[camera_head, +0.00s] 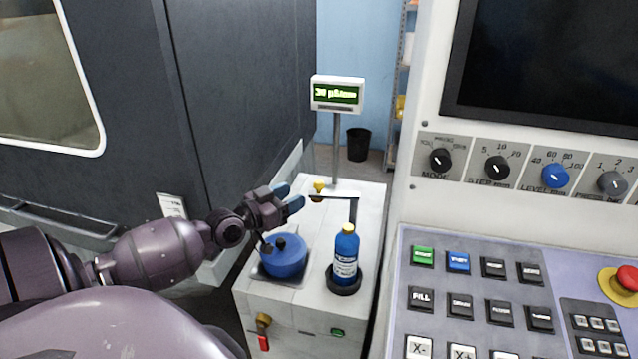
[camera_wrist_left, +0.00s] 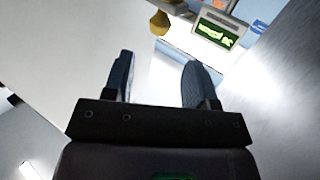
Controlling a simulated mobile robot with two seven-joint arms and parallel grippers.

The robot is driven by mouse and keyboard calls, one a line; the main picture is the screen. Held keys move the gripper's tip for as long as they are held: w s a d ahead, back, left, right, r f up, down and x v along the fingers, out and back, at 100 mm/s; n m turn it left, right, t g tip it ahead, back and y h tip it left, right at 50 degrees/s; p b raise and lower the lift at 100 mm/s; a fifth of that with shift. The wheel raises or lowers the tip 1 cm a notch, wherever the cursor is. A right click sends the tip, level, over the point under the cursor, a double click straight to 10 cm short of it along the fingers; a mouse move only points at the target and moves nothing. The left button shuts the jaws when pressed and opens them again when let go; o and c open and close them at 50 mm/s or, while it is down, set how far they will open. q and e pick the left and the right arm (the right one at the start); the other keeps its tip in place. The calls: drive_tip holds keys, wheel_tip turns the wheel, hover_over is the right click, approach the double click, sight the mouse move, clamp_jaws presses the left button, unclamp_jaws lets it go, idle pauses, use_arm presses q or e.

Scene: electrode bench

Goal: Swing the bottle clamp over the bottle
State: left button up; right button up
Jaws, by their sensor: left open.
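The blue bottle (camera_head: 346,258) with a white label stands upright in a dark round holder (camera_head: 344,282) on the front right of the white cabinet top. A thin dark clamp bar (camera_head: 335,196) runs level behind the bottle, with a dark upright part at its right end. I cannot tell whether it touches the bottle. A yellow knob (camera_head: 318,187) is near the bar's left end; a yellow piece also shows in the left wrist view (camera_wrist_left: 160,22). My left gripper (camera_head: 291,197), with blue fingers, is open and empty, just left of the bar. The fingers also show in the wrist view (camera_wrist_left: 160,80). My right gripper is out of view.
A blue round pot (camera_head: 284,262) with a black knob sits below my left gripper. A display on a post (camera_head: 337,94) stands behind. The control panel (camera_head: 480,245) bounds the right side, and a dark machine wall (camera_head: 240,90) the left.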

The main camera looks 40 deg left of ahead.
sight(315, 185)
use_arm(q)
drive_tip(key=w, duration=0.6)
drive_tip(key=w+d, duration=0.1)
drive_tip(key=w, duration=0.2)
clamp_jaws()
